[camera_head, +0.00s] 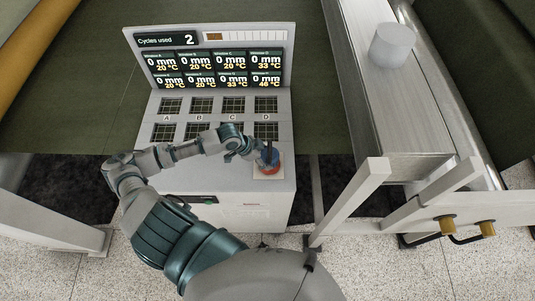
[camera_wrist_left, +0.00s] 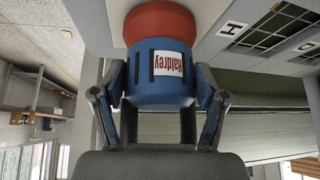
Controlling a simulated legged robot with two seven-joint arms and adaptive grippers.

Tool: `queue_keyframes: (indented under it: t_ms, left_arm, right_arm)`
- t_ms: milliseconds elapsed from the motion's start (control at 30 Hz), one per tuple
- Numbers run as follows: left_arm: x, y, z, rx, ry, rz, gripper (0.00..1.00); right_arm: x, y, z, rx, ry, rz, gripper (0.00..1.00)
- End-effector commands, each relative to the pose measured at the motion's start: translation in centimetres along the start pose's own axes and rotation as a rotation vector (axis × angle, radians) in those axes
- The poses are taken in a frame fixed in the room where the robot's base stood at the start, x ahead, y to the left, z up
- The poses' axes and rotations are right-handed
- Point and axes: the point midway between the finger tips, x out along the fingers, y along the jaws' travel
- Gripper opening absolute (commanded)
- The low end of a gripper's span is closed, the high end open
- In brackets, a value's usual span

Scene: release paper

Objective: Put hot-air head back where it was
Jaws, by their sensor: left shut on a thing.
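The hot-air head is a blue cylinder (camera_wrist_left: 160,88) with a red end and a white label reading "Haldrey". My left gripper (camera_wrist_left: 160,92) is shut around its blue body, one finger on each side. In the head view my left gripper (camera_head: 258,151) is at the console's front right corner, with the blue part of the head (camera_head: 270,157) at its fingers. The red end sits low over a pale square pad (camera_head: 258,177) there. I cannot tell whether it touches the pad. My right gripper is not in view.
The grey console (camera_head: 180,181) has several dark grid windows (camera_head: 265,105) behind the gripper and an upright display (camera_head: 210,60) reading "Cycles used 2". A white cylinder (camera_head: 391,46) stands on the metal beam to the right. A white frame (camera_head: 350,200) stands right of the console.

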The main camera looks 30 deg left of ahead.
Motion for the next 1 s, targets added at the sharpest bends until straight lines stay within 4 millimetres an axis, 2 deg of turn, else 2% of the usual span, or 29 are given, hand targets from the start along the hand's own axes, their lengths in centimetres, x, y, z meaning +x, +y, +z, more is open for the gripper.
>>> queue_keyframes:
  t_ms: [100,133,200,400,567,667,767,1000]
  left_arm:
    - [-0.2,-0.1,-0.2,0.002,0.004,-0.004,0.03]
    - [-0.1,0.0,0.0,0.000,-0.002,-0.002,0.80]
    - [0.0,0.0,-0.1,0.000,-0.003,-0.002,0.97]
    - [0.0,0.2,-0.4,0.002,-0.005,-0.004,0.98]
    - [-0.1,0.2,-0.4,0.002,-0.005,-0.005,0.98]
    - [-0.8,0.1,-0.2,0.002,-0.006,-0.004,0.98]
    - [-2.4,-0.1,-0.1,0.003,-0.005,-0.006,0.98]
    - [-7.9,-0.1,0.1,0.003,-0.011,-0.006,0.98]
  right_arm:
    - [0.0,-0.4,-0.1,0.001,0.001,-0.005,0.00]
    - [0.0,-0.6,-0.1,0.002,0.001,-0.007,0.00]
    - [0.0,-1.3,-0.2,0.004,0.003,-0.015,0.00]
    - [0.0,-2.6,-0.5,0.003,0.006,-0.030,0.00]
    - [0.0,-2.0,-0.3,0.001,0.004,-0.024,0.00]
    - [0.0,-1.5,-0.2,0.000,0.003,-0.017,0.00]
    - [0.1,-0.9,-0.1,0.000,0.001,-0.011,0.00]
    - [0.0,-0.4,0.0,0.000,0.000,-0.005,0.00]
